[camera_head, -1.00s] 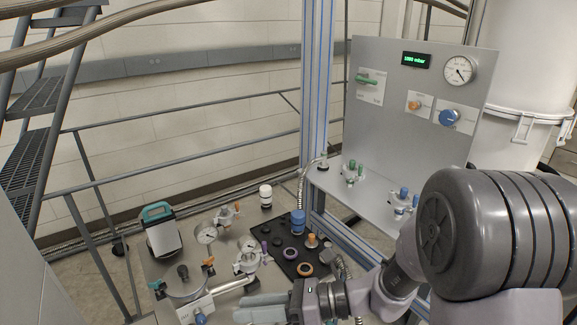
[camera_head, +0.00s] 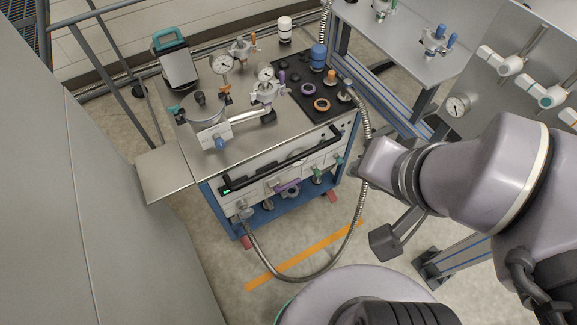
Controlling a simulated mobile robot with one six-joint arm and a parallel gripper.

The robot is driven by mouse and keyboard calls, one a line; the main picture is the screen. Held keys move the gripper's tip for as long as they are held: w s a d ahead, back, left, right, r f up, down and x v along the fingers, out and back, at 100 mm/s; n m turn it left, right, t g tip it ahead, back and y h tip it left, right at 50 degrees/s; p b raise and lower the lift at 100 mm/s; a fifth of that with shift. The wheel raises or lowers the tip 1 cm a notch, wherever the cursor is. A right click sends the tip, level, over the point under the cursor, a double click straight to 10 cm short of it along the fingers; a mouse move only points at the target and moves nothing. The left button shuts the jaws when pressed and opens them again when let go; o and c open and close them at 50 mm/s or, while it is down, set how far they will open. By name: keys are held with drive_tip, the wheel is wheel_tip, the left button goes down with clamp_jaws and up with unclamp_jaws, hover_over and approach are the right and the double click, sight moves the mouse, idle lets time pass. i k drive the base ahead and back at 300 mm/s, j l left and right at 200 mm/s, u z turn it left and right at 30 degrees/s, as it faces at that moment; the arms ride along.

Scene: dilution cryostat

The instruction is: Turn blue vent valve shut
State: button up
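Several blue parts show, and I cannot tell which is the vent valve. A small blue knob (camera_head: 220,143) sits at the front of the metal pot (camera_head: 203,112) on the cart top. A blue-capped cylinder (camera_head: 318,55) stands at the cart's back right. A valve with blue handles (camera_head: 437,41) is on the shelf at upper right. My arm comes in from the right, its wrist over the floor beside the cart, apart from all of these. A dark end piece hangs below the wrist; my gripper's fingers cannot be made out clearly.
The steel cart (camera_head: 180,158) has a black front handle (camera_head: 268,160) and several valves below it. A flexible metal hose (camera_head: 352,225) loops to the floor right of the cart. A panel with a gauge (camera_head: 457,105) stands at right.

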sight(220, 143)
drive_tip(key=u, duration=1.25)
drive_tip(key=j+z, duration=0.1)
drive_tip(key=j, duration=0.7)
drive_tip(key=i, duration=0.05)
